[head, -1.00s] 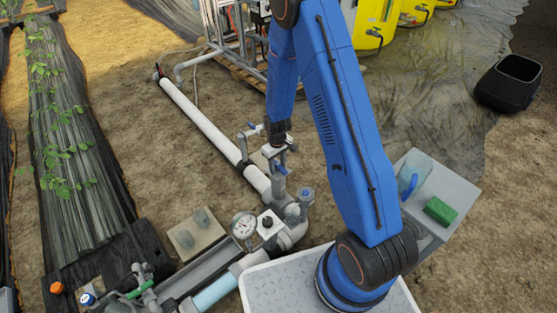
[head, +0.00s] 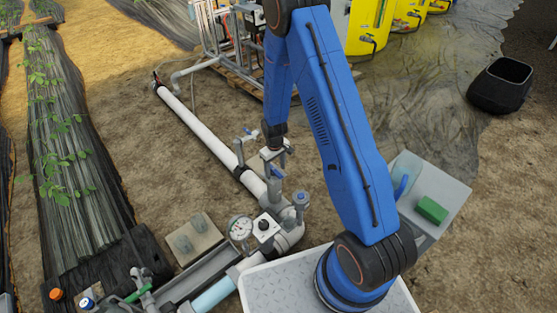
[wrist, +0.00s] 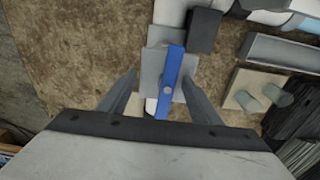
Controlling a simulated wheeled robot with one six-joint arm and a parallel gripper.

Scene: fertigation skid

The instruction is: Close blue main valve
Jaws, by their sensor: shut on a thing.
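The blue main valve's lever handle (wrist: 170,82) runs nearly upright through the middle of the wrist view, with a round pivot at its lower middle. Its blue handle also shows in the head view (head: 277,175), on a grey stem over the pipe. My gripper (head: 277,158) points down at this valve, with a finger on each side of the handle in the wrist view (wrist: 160,82). It is shut on the handle, though the actual contact is hard to see.
Another blue-handled valve (head: 248,134) stands behind, and a blue-topped fitting (head: 302,197) is close on the right. A pressure gauge (head: 240,228) and white pipe (head: 200,130) are near. Yellow tanks (head: 370,28) stand at the back. Bare soil lies left of the pipe.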

